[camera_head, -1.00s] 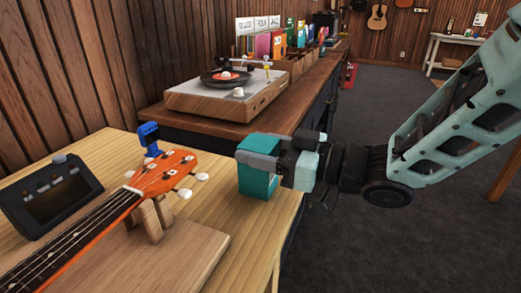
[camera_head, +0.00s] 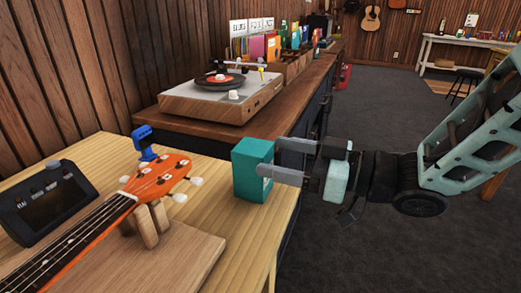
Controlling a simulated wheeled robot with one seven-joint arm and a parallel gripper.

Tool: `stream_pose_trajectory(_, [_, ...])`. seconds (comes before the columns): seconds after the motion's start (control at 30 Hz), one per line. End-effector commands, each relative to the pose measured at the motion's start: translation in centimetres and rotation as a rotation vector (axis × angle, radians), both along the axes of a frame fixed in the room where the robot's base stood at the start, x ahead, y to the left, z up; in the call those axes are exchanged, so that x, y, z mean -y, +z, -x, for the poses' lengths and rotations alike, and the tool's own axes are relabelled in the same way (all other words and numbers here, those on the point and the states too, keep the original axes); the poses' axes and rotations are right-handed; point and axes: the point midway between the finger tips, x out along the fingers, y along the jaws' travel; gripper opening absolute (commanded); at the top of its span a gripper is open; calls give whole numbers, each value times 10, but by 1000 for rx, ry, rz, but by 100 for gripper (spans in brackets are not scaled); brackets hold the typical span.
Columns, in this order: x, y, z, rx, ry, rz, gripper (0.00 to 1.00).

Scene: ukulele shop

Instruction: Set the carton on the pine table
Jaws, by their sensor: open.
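The teal carton (camera_head: 251,170) stands upright on the pine table (camera_head: 245,235), near its right edge, to the right of the ukulele's headstock. My gripper (camera_head: 284,158) is open, its two grey fingers pointing left toward the carton. The fingertips are at the carton's right side; one looks to be at or in front of its near face. I cannot tell whether either finger touches it. The carton looks upright and nothing is between the fingers along most of their length.
An orange ukulele headstock (camera_head: 160,176) rests on a wooden neck stand (camera_head: 151,224), with a blue clip-on tuner (camera_head: 144,138) behind it. A black pedal-like device (camera_head: 45,203) sits at left. A turntable (camera_head: 222,98) stands on the dark counter behind. Open floor lies right.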

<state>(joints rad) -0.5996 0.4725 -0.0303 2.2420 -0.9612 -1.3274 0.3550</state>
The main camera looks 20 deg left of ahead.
Motion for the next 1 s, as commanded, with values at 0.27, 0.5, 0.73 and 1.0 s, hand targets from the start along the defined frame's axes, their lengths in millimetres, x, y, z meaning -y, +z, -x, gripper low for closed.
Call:
stream_pose_trajectory(0.27, [53,0,3,0,-3,1,74])
stream_pose_trajectory(0.5, [68,0,5,0,0,0,74])
stream_pose_trajectory(0.73, [67,-1,3,5,-25,21,74])
stream_pose_trajectory(1.0, [82,-24,-29,-11,-346,331,74])
